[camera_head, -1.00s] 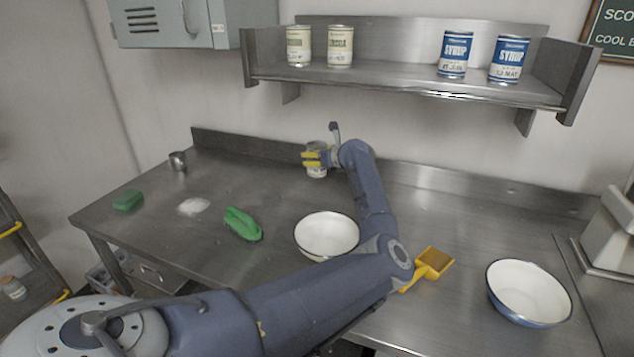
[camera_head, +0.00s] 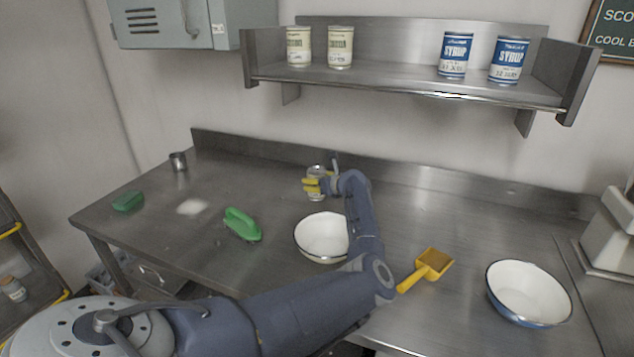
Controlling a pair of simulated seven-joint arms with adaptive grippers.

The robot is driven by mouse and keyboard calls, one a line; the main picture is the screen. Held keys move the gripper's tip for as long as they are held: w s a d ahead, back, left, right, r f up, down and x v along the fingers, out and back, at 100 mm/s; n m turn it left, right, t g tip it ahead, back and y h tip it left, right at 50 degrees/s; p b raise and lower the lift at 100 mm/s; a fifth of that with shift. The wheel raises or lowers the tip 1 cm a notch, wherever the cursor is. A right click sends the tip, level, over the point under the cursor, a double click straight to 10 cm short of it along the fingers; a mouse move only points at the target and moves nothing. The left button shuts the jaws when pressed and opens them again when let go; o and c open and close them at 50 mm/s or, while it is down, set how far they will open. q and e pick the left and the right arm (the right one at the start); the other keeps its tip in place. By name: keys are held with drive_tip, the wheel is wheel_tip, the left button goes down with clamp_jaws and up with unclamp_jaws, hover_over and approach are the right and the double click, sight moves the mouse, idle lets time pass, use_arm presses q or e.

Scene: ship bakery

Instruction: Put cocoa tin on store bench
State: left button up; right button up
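A pale tin with a silvery top (camera_head: 316,169) is at my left gripper (camera_head: 313,185), near the back of the steel bench (camera_head: 270,185). The yellow fingertips lie across the tin's side and appear shut on it. Its label is largely covered, so I cannot read it. I cannot tell whether its base touches the bench. Two cream tins stand on the wall shelf, a left one (camera_head: 299,47) and a right one (camera_head: 340,48); the right one's label looks like cocoa. My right gripper is not in view.
The shelf (camera_head: 400,82) also holds two blue syrup tins (camera_head: 455,54). On the bench are a white bowl (camera_head: 318,236), a blue-sided bowl (camera_head: 528,292), a yellow scoop (camera_head: 430,265), a green brush (camera_head: 241,224), a green block (camera_head: 128,201) and a metal cup (camera_head: 178,161). The back left is clear.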

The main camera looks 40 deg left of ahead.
use_arm(q)
drive_tip(key=shift+f, duration=0.15)
drive_tip(key=o, duration=1.5)
drive_tip(key=shift+c, duration=0.2)
drive_tip(key=shift+d+r, duration=0.1)
drive_tip(key=shift+r, duration=0.1)
drive_tip(key=v, duration=1.2)
